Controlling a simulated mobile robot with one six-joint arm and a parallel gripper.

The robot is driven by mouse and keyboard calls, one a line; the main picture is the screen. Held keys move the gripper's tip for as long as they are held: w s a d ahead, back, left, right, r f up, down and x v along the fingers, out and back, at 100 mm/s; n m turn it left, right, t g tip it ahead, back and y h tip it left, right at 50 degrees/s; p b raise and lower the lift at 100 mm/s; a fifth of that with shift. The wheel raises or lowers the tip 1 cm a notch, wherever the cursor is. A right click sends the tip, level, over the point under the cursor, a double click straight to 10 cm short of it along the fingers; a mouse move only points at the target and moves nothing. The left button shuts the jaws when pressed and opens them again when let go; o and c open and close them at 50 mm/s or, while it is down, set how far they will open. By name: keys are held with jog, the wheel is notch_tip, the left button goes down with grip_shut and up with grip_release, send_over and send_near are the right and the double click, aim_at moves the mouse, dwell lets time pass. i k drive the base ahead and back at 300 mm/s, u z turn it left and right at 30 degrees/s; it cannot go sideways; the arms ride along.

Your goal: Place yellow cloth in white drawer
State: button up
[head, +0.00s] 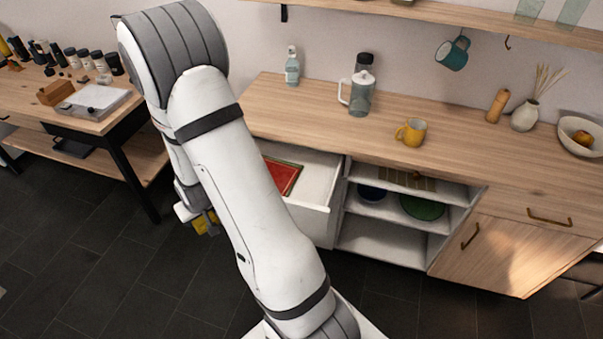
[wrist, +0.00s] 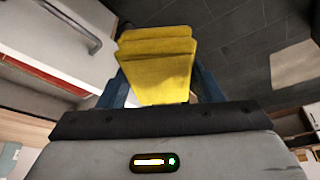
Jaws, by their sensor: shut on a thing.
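The yellow cloth (wrist: 158,62) is folded and held between the fingers of my gripper (wrist: 155,88) in the wrist view. In the head view my gripper (head: 207,222) hangs left of the white drawer, and a bit of the yellow cloth (head: 203,226) shows below it. The white drawer (head: 316,190) is pulled open under the counter, with a red and green cloth-like item (head: 284,177) inside. My arm hides the drawer's left part. The wrist view shows a white drawer-like edge with a metal handle at its upper left.
The wooden counter (head: 330,118) carries a jug (head: 361,92), a yellow mug (head: 411,132) and a soap bottle (head: 292,66). Open shelves (head: 385,239) with bowls stand right of the drawer. A side table (head: 105,120) stands at the left. Dark floor (head: 90,260) is clear at lower left.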

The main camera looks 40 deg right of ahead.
aim_at(313, 186)
jog(key=z, duration=1.35)
jog(key=i, duration=0.55)
jog(key=z, duration=0.05)
jog(key=k, duration=0.55)
jog(key=z, duration=0.05)
